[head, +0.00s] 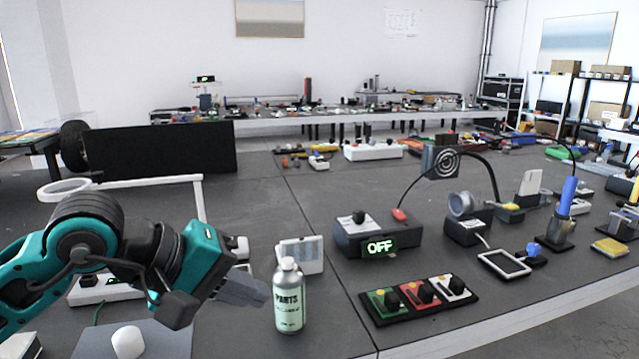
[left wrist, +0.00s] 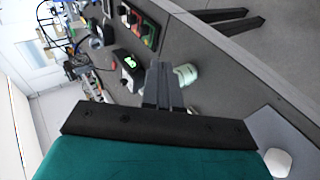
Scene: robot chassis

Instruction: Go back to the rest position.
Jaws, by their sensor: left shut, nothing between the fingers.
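My left gripper (head: 252,291) comes in from the left in the head view, above the dark bench. Its two grey fingers are closed together and hold nothing. In the left wrist view the shut fingers (left wrist: 162,85) point up the picture. The pale green PARTS bottle (head: 289,296) stands upright just right of the fingertips in the head view. It also shows beside the fingers in the left wrist view (left wrist: 187,74). I cannot tell whether the fingers touch it. My right gripper does not show in either view.
Behind the bottle are a white box (head: 300,254) and a station with a lit OFF display (head: 379,246). A panel with green, red and white switches (head: 418,299) lies to the right. A white rounded object (head: 128,342) sits below my left arm. Bare bench lies behind the white box.

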